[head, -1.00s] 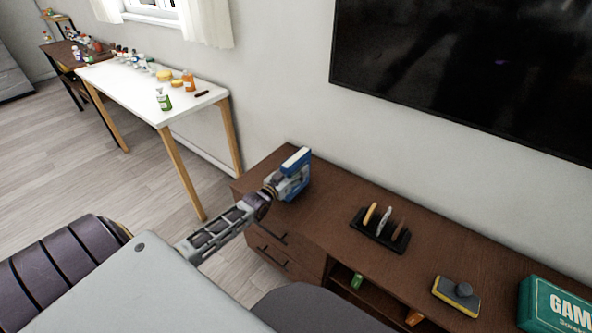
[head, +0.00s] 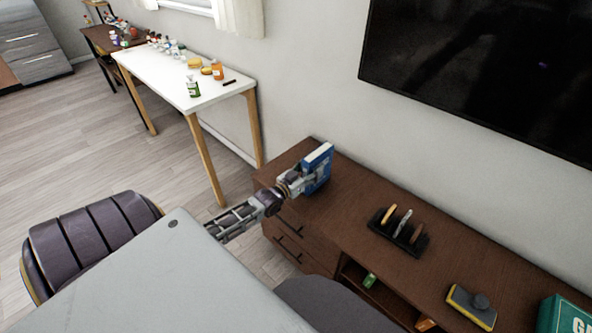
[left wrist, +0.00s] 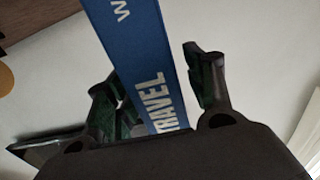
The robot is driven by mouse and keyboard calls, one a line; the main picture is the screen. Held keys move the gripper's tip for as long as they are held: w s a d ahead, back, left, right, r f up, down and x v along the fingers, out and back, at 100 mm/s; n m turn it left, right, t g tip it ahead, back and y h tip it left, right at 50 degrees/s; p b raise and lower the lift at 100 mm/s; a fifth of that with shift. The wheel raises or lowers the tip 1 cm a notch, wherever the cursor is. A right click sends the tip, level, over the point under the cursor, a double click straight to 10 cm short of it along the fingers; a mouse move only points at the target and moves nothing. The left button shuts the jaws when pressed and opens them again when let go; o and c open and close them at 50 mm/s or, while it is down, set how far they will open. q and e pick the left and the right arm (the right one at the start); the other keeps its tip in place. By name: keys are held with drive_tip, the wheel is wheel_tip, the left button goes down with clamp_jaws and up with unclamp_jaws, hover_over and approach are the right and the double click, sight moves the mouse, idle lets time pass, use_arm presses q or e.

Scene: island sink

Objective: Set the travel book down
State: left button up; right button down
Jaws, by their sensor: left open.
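The travel book (head: 320,160) is blue with white page edges. It stands upright at the left end of the brown cabinet top, its lower part partly hidden by my left gripper (head: 308,182). In the left wrist view the blue spine (left wrist: 140,60) with the word TRAVEL runs between the two fingers of my left gripper (left wrist: 152,85). The gripper is open. The right finger is clear of the book, with a gap; the left finger is close beside it, and I cannot tell if it touches. My right gripper is out of view.
The brown cabinet (head: 345,215) also bears a black rack (head: 398,235) with several upright items, a yellow-grey sponge-like block (head: 470,308) and a teal game box (head: 565,318). The wall and a dark screen (head: 480,75) are behind. A white table (head: 165,75) stands at left.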

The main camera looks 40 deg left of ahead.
sight(305, 174)
use_arm(q)
drive_tip(key=shift+s+a, duration=0.15)
drive_tip(key=shift+s, duration=1.65)
drive_tip(key=shift+s+a+p, duration=0.15)
drive_tip(key=shift+s+p, duration=0.35)
drive_tip(key=shift+s, duration=1.8)
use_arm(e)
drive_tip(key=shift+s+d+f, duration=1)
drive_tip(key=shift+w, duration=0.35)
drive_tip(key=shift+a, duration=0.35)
